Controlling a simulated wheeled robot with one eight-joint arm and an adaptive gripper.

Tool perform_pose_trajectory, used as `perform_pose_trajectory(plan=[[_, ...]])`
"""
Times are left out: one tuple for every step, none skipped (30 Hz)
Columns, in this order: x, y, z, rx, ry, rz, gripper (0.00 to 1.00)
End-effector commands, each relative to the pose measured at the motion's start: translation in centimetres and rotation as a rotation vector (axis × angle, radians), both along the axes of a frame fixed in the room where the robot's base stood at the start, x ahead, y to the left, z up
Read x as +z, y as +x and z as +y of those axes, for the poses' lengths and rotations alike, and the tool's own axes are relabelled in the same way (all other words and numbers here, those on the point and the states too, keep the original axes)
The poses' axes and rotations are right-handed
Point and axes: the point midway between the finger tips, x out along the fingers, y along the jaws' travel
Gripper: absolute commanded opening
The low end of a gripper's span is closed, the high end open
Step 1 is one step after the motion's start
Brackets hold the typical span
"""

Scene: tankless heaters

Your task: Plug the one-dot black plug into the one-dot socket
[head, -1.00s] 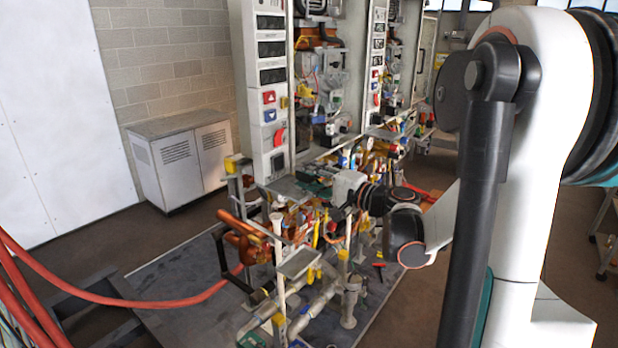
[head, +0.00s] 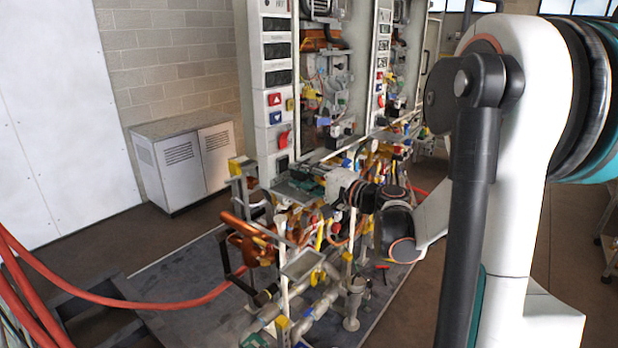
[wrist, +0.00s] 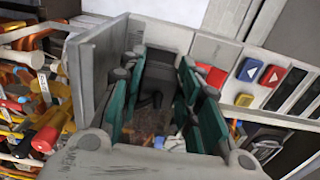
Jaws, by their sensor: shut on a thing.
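My gripper (head: 308,184) is low in front of the tall white control panel (head: 268,100), near its lower end. In the wrist view its teal-padded fingers (wrist: 160,95) are closed around a dark block, which looks like the black plug (wrist: 158,72). No dot mark is readable on it. The fingers hide part of its sides. A small dark square (head: 282,164) low on the panel may be a socket. I cannot tell its dots, and the one-dot socket is not clearly visible in either view.
Red and blue buttons (wrist: 249,70) and dark displays line the panel. A grey plate (wrist: 92,68) is close beside the fingers. Orange pipes (head: 250,240) and valves crowd the space below. A red hose (head: 130,300) crosses the left floor. A white cabinet (head: 180,160) stands behind.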

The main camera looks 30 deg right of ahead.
Motion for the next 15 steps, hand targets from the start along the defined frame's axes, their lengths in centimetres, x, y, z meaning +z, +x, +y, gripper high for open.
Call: perform_pose_trajectory(plan=[[0.0,0.5,0.3,0.002,0.0,0.0,0.07],[0.0,0.7,0.3,0.002,0.0,0.0,0.07],[0.0,1.0,0.4,0.002,0.0,0.0,0.07],[0.0,1.2,0.5,0.002,0.0,0.0,0.07],[0.0,1.4,0.6,0.002,0.0,0.0,0.07],[0.0,1.7,0.7,0.001,0.0,0.0,0.07],[0.0,1.9,0.7,0.001,0.0,0.0,0.07],[0.0,2.1,0.8,0.001,0.0,0.0,0.07],[0.0,2.3,0.9,0.001,0.0,0.0,0.07],[0.0,2.4,0.9,0.001,0.0,0.0,0.07],[0.0,2.5,1.0,0.001,0.0,0.0,0.07],[0.0,2.6,1.0,0.001,0.0,0.0,0.07],[0.0,2.7,1.0,0.001,0.0,0.0,0.07],[0.0,2.8,1.0,0.001,0.0,0.0,0.07],[0.0,2.8,1.1,0.001,0.0,0.0,0.07]])
